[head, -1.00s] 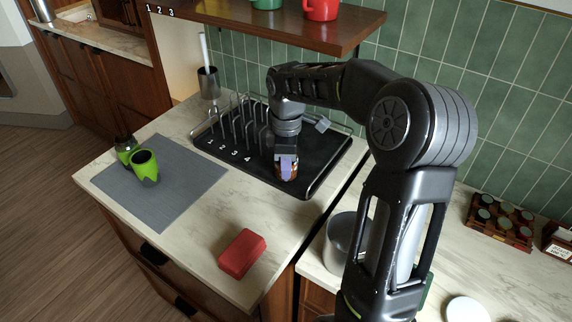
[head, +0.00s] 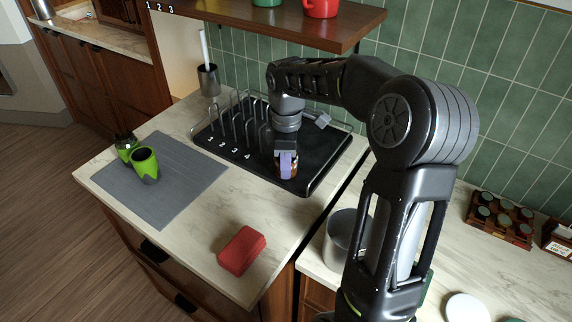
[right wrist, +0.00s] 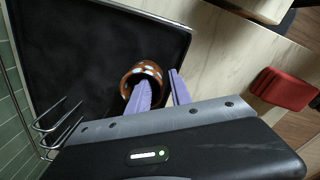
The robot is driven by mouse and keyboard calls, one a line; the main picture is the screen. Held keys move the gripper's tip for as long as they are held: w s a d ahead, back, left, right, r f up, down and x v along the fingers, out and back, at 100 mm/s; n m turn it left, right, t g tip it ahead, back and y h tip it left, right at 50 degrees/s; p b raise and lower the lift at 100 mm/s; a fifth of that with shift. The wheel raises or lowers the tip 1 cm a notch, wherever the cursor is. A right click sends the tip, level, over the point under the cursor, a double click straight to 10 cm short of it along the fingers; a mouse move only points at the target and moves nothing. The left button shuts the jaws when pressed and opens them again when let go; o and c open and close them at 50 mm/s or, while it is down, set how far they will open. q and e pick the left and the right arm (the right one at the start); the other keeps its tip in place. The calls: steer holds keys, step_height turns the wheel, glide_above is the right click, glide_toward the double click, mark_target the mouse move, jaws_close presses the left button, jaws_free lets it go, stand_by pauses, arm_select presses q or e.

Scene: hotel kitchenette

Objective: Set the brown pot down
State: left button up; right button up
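The brown pot (right wrist: 133,74), a small round vessel with pale spots, is at the black drying tray (right wrist: 85,50) with its mouth facing the wrist camera. In the head view the pot (head: 294,172) is partly hidden by my right gripper (head: 286,164) near the tray's front right part. In the right wrist view my right gripper (right wrist: 160,86) has its two lilac fingers spread. One finger is inside the pot's mouth; the other is outside, with a gap to the wall. The pot's underside is hidden. My left gripper is not in view.
Wire dividers (head: 238,125) and numbers stand on the tray's left side. A red block (head: 241,250) lies on the counter in front. Green cups (head: 145,163) are on a grey mat (head: 165,195). A metal pot (head: 342,240) stands at the right; a shelf (head: 290,25) hangs above.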

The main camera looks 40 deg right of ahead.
step_height(320, 180, up, 8)
steer(key=shift+f, duration=0.15)
step_height(320, 180, up, 4)
steer(key=shift+s+a+f+p, duration=0.1)
steer(key=shift+s+p, duration=0.05)
steer(key=shift+p, duration=0.55)
